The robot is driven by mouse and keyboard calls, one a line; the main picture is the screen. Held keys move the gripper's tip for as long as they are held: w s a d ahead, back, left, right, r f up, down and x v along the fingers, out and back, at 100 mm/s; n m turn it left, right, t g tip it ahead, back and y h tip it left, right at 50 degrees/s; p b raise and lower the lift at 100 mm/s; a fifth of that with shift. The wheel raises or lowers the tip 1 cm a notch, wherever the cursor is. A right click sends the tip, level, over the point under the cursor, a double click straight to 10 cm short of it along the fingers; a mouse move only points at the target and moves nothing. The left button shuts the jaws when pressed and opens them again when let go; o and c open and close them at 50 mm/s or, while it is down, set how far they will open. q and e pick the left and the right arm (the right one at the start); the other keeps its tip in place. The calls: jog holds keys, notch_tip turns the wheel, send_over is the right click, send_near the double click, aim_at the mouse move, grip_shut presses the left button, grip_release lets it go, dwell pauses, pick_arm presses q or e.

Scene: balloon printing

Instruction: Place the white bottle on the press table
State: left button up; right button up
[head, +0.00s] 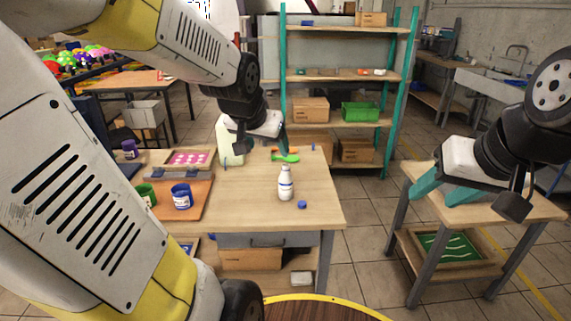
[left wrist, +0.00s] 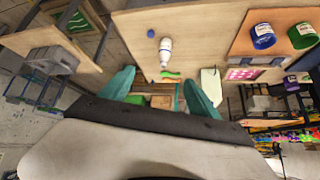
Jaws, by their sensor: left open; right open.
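The white bottle (head: 286,184) with a blue band stands upright and uncapped on the wooden worktable (head: 252,213). A small blue cap (head: 302,204) lies beside it. In the left wrist view the bottle (left wrist: 166,50) shows beyond the fingers, with the cap (left wrist: 150,33) near it. My left gripper (head: 262,147) is open and empty above the table's back part, behind the bottle and apart from it. My right gripper (head: 440,191) is open and empty over a smaller wooden table (head: 535,205) at the right. I cannot tell which table is the press table.
Blue (head: 181,196) and green (head: 147,194) jars stand on an orange-brown board at the table's left. A pink-patterned tray (head: 188,159), a pale green item (head: 229,145) and orange and green tools (head: 285,157) lie behind. Teal shelves (head: 345,77) stand at the back. The worktable's front is clear.

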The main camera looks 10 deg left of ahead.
pick_arm(q)
jog(key=s+d+r+h, duration=0.1)
jog(key=s+d, duration=0.1)
jog(key=s, duration=0.5)
jog(key=s+d+r+g+h, duration=0.1)
jog(key=s+d, duration=0.2)
jog(key=s, duration=0.3)
jog(key=shift+s+d+n+g, duration=0.25)
jog(key=shift+s+n+g, duration=0.05)
jog(key=shift+s, duration=0.05)
